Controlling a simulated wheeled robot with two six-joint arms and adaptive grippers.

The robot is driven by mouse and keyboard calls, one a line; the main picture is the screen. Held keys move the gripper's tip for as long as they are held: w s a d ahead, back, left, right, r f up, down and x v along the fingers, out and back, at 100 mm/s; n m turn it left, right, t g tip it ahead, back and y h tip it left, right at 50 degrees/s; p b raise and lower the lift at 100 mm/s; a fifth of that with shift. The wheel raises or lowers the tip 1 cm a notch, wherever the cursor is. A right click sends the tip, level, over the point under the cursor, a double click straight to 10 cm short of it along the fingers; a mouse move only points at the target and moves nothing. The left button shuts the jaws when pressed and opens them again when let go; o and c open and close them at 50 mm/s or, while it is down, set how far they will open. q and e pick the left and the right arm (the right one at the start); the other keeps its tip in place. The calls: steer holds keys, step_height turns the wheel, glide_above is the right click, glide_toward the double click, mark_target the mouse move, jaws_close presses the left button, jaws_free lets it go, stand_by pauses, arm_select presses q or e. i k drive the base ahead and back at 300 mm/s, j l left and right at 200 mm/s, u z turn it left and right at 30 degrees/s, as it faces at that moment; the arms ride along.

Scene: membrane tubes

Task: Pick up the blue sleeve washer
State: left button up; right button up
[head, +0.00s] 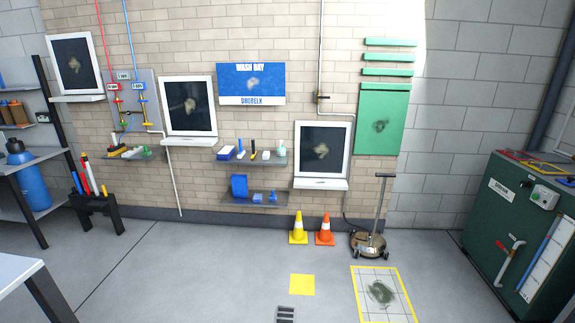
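I cannot tell for sure which thing is the blue sleeve washer at this distance. On the lower wall shelf (226,196) stands an upright blue block-like object (239,186). Two smaller blue pieces lie to its right, one near the middle (258,197) and one near the right end (273,197). The upper wall shelf (268,160) bears a blue-and-white item (226,153) and several small tools or brushes. Neither of my grippers is in view, so nothing is seen held.
Yellow (298,230) and orange (325,230) cones and a wheeled floor cleaner (369,240) stand by the wall. A green cabinet (515,235) is at right. A black rack of coloured tubes (95,205) and a table (15,272) are at left. The middle floor is clear.

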mark_target(242, 152)
steer(key=i+u, duration=0.15)
steer(key=i, duration=0.65)
steer(key=i+u, duration=0.1)
steer(key=i, duration=0.65)
steer(key=i+l+u, duration=0.15)
steer(key=i, duration=0.65)
steer(key=i+j+z, duration=0.7)
steer(key=j, duration=0.25)
steer(key=i+j+z, duration=0.45)
steer(key=j, duration=0.4)
